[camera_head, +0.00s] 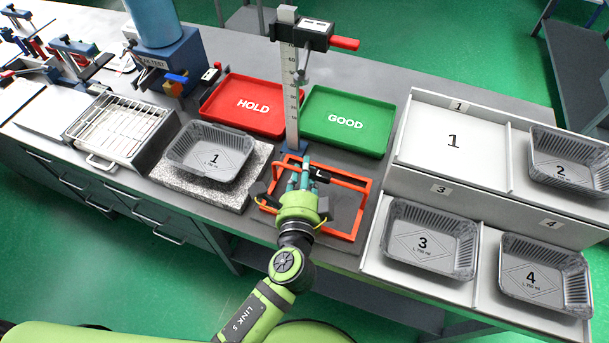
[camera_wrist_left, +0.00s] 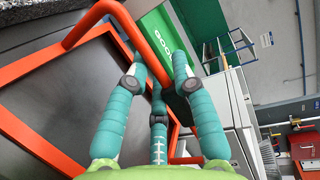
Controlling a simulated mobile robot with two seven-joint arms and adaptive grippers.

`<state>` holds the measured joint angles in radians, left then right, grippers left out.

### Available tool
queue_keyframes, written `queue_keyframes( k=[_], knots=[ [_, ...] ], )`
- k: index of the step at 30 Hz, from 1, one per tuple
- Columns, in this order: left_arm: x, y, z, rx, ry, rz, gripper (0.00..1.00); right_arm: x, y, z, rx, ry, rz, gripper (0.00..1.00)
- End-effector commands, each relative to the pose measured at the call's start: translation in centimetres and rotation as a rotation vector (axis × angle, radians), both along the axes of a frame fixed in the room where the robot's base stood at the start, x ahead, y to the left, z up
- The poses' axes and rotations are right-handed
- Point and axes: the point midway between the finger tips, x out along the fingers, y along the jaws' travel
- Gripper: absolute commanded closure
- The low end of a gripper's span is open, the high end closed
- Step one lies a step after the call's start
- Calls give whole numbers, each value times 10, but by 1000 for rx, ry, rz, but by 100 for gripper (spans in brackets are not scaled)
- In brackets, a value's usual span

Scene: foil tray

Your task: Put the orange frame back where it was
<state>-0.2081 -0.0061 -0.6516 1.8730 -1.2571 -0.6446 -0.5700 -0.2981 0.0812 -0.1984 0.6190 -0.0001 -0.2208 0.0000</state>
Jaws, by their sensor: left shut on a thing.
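The orange frame (camera_head: 361,207) is an open rectangle with a raised bar, over a dark area of the bench between the stone slab and the white rack. My left gripper (camera_head: 300,172) is over its middle and shut on it. In the left wrist view the teal fingers (camera_wrist_left: 158,78) close around the bent orange bar of the frame (camera_wrist_left: 138,38). I cannot tell whether the frame rests on the bench or hangs slightly above it. My arm hides part of its near side. My right gripper is not in view.
Foil tray 1 (camera_head: 183,152) sits on the stone slab (camera_head: 170,182) to the left. A height gauge (camera_head: 292,95) stands behind the frame, between the red HOLD tray (camera_head: 213,104) and green GOOD tray (camera_head: 380,148). The white rack (camera_head: 400,185) at right holds foil trays 2, 3 and 4.

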Motion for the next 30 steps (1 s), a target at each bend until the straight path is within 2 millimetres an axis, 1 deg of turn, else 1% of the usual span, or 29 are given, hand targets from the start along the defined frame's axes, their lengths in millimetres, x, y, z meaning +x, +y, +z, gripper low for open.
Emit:
queue_keyframes(
  k=[3,7,8,9,18,21,23,26,30],
  knots=[
    [0,0,2,0,-1,0,100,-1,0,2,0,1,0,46],
    [0,0,-2,0,0,0,100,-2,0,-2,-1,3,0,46],
    [0,0,-2,0,1,0,67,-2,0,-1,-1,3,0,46],
    [0,0,-1,0,1,0,51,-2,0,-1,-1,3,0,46],
    [0,0,-1,0,1,0,51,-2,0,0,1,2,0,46],
    [0,0,3,0,0,0,51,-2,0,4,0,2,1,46],
    [-7,0,1,-1,2,-1,51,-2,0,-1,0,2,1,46],
    [-23,1,1,-2,5,0,51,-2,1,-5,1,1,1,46],
    [-54,2,5,-2,4,-1,51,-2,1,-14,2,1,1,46]
  ],
)
